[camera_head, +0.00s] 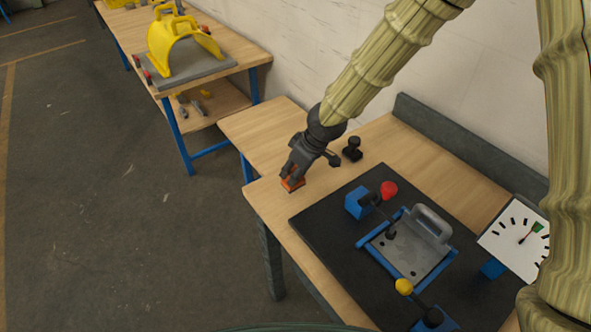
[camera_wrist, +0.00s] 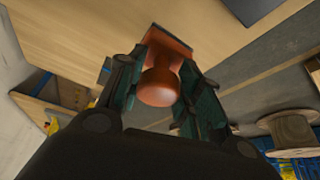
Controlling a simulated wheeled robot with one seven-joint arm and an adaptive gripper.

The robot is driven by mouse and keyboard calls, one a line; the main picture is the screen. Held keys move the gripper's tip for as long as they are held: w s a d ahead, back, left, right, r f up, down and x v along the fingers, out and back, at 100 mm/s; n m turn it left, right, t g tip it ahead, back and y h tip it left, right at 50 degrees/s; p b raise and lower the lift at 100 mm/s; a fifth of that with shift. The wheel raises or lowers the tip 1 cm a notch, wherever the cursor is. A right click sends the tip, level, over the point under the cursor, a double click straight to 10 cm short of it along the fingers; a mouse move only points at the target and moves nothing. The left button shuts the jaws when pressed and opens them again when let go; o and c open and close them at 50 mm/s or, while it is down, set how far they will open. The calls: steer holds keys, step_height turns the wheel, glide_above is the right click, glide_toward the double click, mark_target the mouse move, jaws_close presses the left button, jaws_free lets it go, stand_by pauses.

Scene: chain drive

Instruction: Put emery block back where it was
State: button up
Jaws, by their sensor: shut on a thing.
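The emery block (camera_head: 292,185) is an orange-brown block with a rounded knob, low at the left end of the workbench. In the wrist view the emery block (camera_wrist: 160,84) sits between the two fingers, its knob toward the camera. My gripper (camera_head: 294,176) is shut on it, pointing down near the bench's left front edge. The fingers also show in the wrist view (camera_wrist: 158,90). I cannot tell whether the block touches the bench top.
A black knobbed piece (camera_head: 352,149) stands right of my gripper. A dark mat (camera_head: 325,218) carries a blue-framed fixture (camera_head: 410,250), a red-knobbed lever (camera_head: 388,190), a yellow-knobbed lever (camera_head: 404,286) and a dial (camera_head: 517,238). Another bench with a yellow cover (camera_head: 180,48) stands at the back left.

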steer(key=shift+w+f, duration=0.3)
steer(key=shift+w, duration=0.55)
steer(key=shift+w+r, duration=0.1)
steer(key=shift+w, duration=0.1)
steer(key=shift+w+f+p, duration=0.2)
steer(key=shift+f+p, duration=0.85)
steer(key=shift+f, duration=0.8)
steer(key=shift+s+d+r, duration=0.1)
steer(key=shift+f, duration=0.25)
steer(key=o, duration=1.1)
steer(key=shift+c, duration=0.2)
steer(key=shift+r, duration=0.1)
steer(key=shift+r, duration=0.1)
